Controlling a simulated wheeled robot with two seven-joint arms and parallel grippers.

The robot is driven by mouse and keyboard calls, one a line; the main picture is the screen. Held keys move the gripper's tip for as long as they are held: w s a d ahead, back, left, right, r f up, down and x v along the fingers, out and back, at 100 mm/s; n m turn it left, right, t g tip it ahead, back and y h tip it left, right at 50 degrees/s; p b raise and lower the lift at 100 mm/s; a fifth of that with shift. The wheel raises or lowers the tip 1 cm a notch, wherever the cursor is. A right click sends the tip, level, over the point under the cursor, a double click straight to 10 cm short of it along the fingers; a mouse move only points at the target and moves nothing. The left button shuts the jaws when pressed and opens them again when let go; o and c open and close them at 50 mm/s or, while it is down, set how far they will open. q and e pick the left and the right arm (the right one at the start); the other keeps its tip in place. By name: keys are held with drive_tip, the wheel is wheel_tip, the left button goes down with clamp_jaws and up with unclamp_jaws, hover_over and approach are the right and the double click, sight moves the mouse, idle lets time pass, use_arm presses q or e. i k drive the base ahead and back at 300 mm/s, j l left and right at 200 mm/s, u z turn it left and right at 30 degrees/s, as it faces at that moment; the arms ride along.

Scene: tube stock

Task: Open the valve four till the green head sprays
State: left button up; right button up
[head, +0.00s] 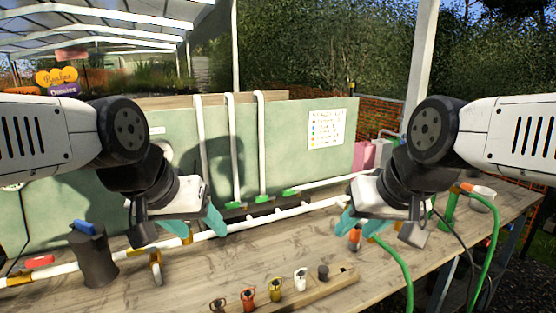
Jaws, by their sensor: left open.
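Valves with green handles (235,205) (290,191) sit on a dark strip below white vertical pipes at the green panel. I cannot tell which valve is number four. A blue handle (82,228) tops a dark cylinder at the left, and a red handle (40,261) lies beside it on the white pipe. My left gripper (203,236) is open and empty above the bench, in front of the long white pipe. My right gripper (359,230) looks open, with an orange fitting (355,240) showing between or behind its fingers. I cannot make out a green spray head for certain.
Several small coloured fittings (275,290) stand on a wooden strip at the front. A green hose (402,268) loops off the right side of the bench. A sign with coloured dots (326,128) hangs on the panel. Bare bench top (205,272) shows in the middle.

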sight(284, 193)
drive_tip(key=u, duration=0.95)
drive_tip(key=z, duration=1.05)
drive_tip(key=i+l+u, duration=0.15)
drive_tip(key=l+u, duration=0.5)
drive_tip(key=l, duration=0.15)
drive_tip(key=i+l+u, duration=0.1)
drive_tip(key=l+u, duration=0.2)
drive_tip(key=l, duration=0.2)
